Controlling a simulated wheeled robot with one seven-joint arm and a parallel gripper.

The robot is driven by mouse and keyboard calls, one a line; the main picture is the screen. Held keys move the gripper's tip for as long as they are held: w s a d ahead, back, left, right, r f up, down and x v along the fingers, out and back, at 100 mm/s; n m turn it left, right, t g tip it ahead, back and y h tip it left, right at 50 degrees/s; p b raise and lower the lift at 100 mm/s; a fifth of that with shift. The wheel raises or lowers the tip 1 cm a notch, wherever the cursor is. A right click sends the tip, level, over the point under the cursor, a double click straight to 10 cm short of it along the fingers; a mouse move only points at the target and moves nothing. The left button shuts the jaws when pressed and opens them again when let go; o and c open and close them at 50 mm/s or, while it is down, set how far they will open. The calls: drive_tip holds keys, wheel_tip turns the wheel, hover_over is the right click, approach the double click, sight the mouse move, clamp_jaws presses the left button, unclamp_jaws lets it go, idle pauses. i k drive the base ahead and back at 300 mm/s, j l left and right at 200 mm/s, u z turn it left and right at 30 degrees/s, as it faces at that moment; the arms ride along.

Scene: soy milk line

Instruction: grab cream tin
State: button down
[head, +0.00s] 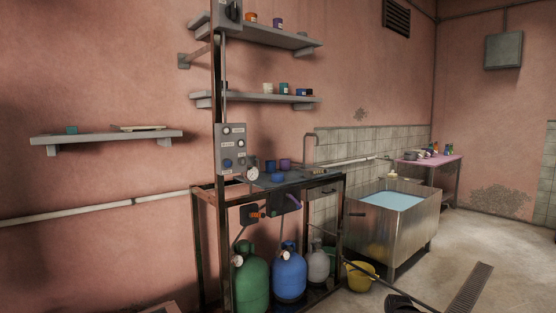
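A small cream tin (267,88) stands on the middle wall shelf (240,98), towards its centre. My gripper is not clearly in view.
A metal frame (202,245) with gas cylinders (289,275) and a control box (231,148) stands below the shelves. A metal vat (393,230) and yellow bucket (360,276) stand right; floor beyond the vat is open.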

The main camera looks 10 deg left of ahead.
sight(268, 88)
drive_tip(key=i+l, duration=0.15)
drive_tip(key=i, duration=0.45)
drive_tip(key=i+l, duration=0.15)
drive_tip(key=i, duration=0.4)
